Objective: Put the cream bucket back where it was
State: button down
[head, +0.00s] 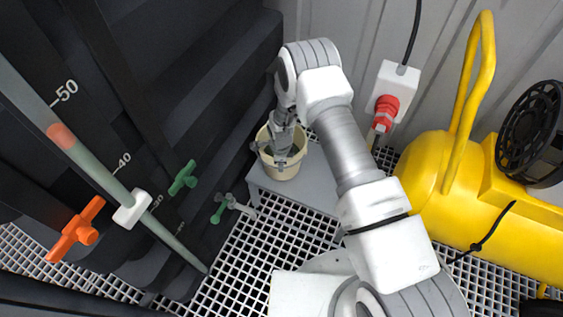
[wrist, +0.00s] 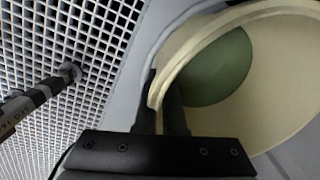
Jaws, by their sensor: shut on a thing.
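The cream bucket (head: 281,171) is at a small grey stand (head: 310,184) beside the black vessel in the head view. It looks upright, and I cannot tell whether its base touches the stand. My gripper (head: 277,158) reaches down to it and is shut on its rim. In the wrist view, my gripper's dark fingers (wrist: 163,112) pinch the bucket wall, one finger outside and one inside. The bucket (wrist: 285,90) fills the right side there, with a round green patch (wrist: 218,70) inside it. My gripper and wrist hide part of the bucket in the head view.
A black vessel (head: 150,110) with a scale, an orange valve handle (head: 76,230) and green valve handles (head: 183,178) stands at the left. A yellow machine (head: 450,190) stands at the right. A red plug (head: 386,108) is on the back wall. White grating (head: 240,262) covers the floor.

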jog(key=shift+w+f, duration=0.1)
jog(key=shift+w, duration=0.1)
jog(key=shift+f, duration=0.1)
jog(key=c, duration=1)
grip_release()
jog(key=shift+s, duration=0.15)
